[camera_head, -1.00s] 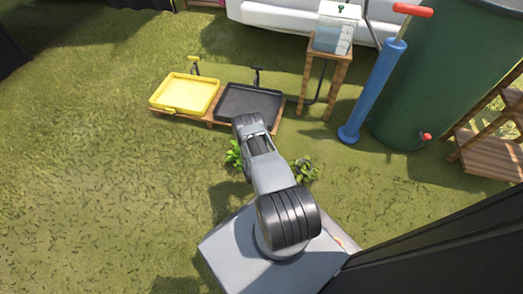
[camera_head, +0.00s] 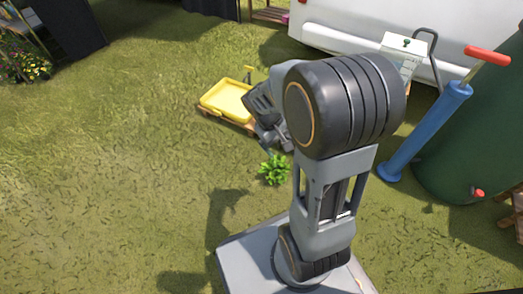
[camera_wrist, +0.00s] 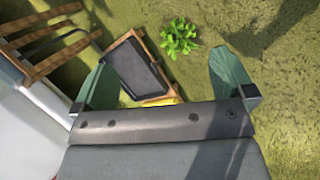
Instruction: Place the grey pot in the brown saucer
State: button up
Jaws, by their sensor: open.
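I make out neither a grey pot nor a brown saucer in either view. My gripper (camera_wrist: 165,82) is open in the wrist view, its two green fingers spread wide with nothing between them. In the head view the arm hides part of the gripper. A leafy green plant (camera_head: 273,170) is on the grass beside my arm. A leafy plant also shows in the wrist view (camera_wrist: 180,37), beyond the fingers; I cannot tell whether it has a pot.
A yellow tray (camera_head: 228,101) sits on a low wooden stand on the grass. A dark tray (camera_wrist: 140,68) shows in the wrist view. A blue pump (camera_head: 425,132), green barrel (camera_head: 483,145) and white box (camera_head: 406,45) stand at right.

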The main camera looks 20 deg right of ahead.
jog(key=s+a+r+m+t+y, duration=0.2)
jog(key=s+a+r+t+y, duration=0.2)
jog(key=a, duration=0.5)
jog(key=shift+s+a+r, duration=0.3)
jog(key=shift+s+r, duration=0.95)
jog(key=shift+r, duration=0.45)
